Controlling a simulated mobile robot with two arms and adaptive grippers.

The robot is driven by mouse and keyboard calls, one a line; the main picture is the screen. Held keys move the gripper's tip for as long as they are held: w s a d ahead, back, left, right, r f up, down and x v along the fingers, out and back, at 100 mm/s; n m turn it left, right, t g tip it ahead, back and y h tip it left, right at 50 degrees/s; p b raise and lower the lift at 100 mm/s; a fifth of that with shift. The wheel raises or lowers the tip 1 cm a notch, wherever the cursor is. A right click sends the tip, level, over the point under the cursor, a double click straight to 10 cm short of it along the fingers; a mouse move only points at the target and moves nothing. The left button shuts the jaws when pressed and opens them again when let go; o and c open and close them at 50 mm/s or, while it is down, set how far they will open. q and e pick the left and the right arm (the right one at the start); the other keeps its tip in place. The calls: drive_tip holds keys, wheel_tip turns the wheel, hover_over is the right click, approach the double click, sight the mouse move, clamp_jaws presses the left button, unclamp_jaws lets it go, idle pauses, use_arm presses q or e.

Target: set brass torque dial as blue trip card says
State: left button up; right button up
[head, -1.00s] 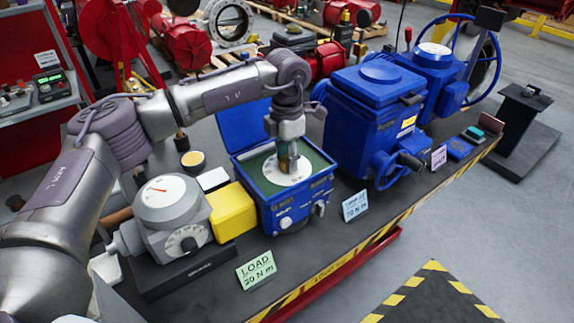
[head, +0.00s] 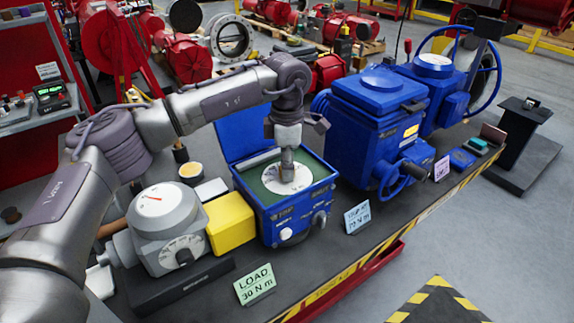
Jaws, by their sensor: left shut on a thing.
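The left gripper (head: 288,172) points down into an open blue actuator box (head: 292,222) and is shut on the brass torque dial, which it mostly hides. The dial sits at the middle of a round white scale plate (head: 301,182) on a green panel. Where the dial points cannot be read. The blue trip card (head: 357,217) stands on the bench right of the box; its small print seems to read 70 N m. The right gripper is not in view.
A green card (head: 255,285) reads LOAD 30 N m, in front of a grey gauge unit (head: 165,225) with a red needle. A yellow block (head: 231,222) adjoins the box. A larger blue actuator (head: 372,125) with handwheel stands right. A pink card (head: 441,168) stands beyond it.

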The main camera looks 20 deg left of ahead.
use_arm(q)
drive_tip(key=shift+r, duration=0.1)
drive_tip(key=o, duration=1.1)
drive_tip(key=shift+o, duration=0.2)
wheel_tip(320, 180, up, 12)
